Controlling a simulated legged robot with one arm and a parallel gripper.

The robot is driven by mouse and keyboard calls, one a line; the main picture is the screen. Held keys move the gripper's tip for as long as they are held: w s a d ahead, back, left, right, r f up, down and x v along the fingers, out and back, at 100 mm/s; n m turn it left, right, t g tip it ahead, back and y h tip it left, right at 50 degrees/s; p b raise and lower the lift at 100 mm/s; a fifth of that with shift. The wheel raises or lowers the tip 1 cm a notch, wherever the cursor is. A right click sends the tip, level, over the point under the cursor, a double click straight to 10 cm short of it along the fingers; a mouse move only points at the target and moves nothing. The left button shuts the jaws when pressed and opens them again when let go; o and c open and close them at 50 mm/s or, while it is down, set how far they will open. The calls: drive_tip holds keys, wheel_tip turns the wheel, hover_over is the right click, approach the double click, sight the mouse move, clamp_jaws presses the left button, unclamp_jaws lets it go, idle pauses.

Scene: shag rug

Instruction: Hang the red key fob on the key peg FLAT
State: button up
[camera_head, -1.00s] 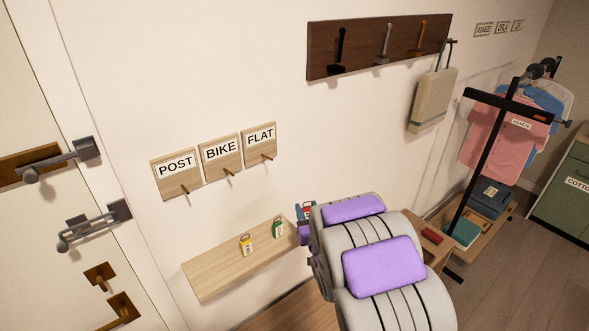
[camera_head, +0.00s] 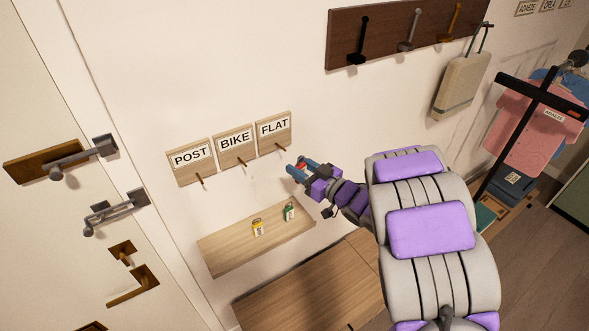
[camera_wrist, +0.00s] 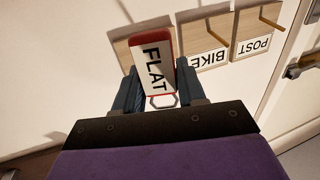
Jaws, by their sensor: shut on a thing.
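My gripper (camera_head: 299,171) is shut on the red key fob (camera_head: 302,163), to the right of and a little below the FLAT plate (camera_head: 274,132). In the wrist view the fob (camera_wrist: 154,68) is held between the two fingers (camera_wrist: 161,93); it has a red edge and a white face reading FLAT, with a pale ring at the finger end. The FLAT key peg (camera_head: 281,147) is a short wooden peg sticking out below the FLAT label. The fob is apart from the peg in the head view. In the wrist view the fob covers part of a wooden plate behind it.
The BIKE plate (camera_head: 235,148) and POST plate (camera_head: 191,162) hang to the left, each with an empty peg. A wooden shelf (camera_head: 225,255) below holds a yellow fob (camera_head: 258,227) and a green fob (camera_head: 290,211). A coat-hook board (camera_head: 385,35) is above right.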

sight(274, 149)
drive_tip(key=shift+w+d, duration=0.15)
drive_tip(key=shift+w, duration=0.25)
drive_tip(key=shift+f+x, duration=0.2)
drive_tip(key=shift+x, duration=1.9)
drive_tip(key=shift+f+x, duration=0.2)
drive_tip(key=shift+x, duration=1.9)
drive_tip(key=shift+w+d+f, duration=0.15)
drive_tip(key=shift+w+d, duration=0.05)
drive_tip(key=shift+d, duration=0.2)
drive_tip(key=shift+a, duration=0.15)
